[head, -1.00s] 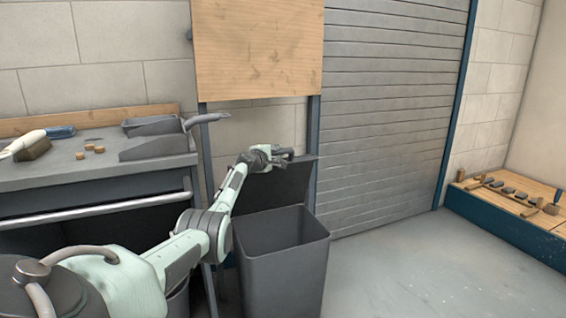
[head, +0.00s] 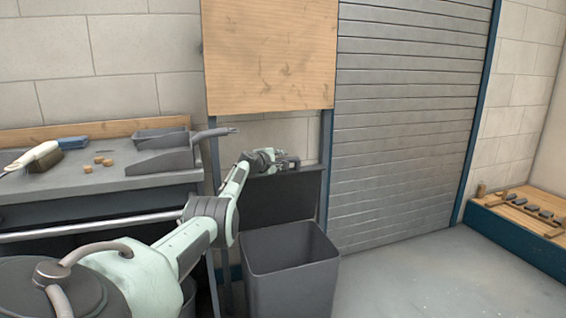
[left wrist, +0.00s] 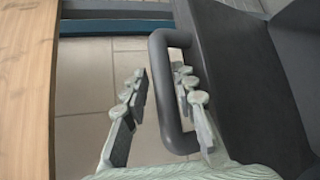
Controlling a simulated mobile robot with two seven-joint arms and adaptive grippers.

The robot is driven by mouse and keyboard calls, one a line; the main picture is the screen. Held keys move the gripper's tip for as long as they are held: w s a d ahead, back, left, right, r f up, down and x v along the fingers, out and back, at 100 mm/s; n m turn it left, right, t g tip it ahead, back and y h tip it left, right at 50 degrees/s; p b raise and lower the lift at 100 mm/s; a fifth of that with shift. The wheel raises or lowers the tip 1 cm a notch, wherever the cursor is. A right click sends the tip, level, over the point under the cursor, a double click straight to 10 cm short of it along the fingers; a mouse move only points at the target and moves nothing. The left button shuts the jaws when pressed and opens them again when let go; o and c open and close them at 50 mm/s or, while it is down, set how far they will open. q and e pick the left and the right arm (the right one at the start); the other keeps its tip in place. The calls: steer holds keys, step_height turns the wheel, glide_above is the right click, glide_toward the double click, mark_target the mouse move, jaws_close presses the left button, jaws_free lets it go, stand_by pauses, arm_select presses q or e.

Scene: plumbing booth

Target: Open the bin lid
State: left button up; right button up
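The dark grey bin (head: 292,285) stands on the floor with its mouth uncovered. Its lid (head: 286,197) stands raised at the back rim, roughly upright; it also fills the right of the left wrist view (left wrist: 235,75). The grey loop handle (left wrist: 163,100) sticks out from the lid. My left gripper (head: 288,162) is at the lid's top edge. In the left wrist view its fingers (left wrist: 160,82) are apart, one on each side of the handle's bar, with a visible gap to the left finger. My right gripper is out of view.
A workbench (head: 100,182) with a tray (head: 160,140) and small items is at the left. A wooden board (head: 268,55) on posts is behind the bin. A shutter (head: 400,120) and clear floor (head: 410,275) are at the right, with a low platform (head: 510,232) beyond.

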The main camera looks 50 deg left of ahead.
arm_select(q)
steer(key=shift+o, duration=0.8)
steer(key=shift+f, duration=0.1)
steer(key=shift+s, duration=0.1)
steer(key=shift+s+a, duration=0.15)
steer(key=shift+s, duration=0.6)
steer(key=v, duration=1)
steer(key=shift+s+d+r, duration=0.2)
steer(key=shift+d+r, duration=0.1)
steer(key=shift+d, duration=0.15)
steer(key=shift+w, duration=0.1)
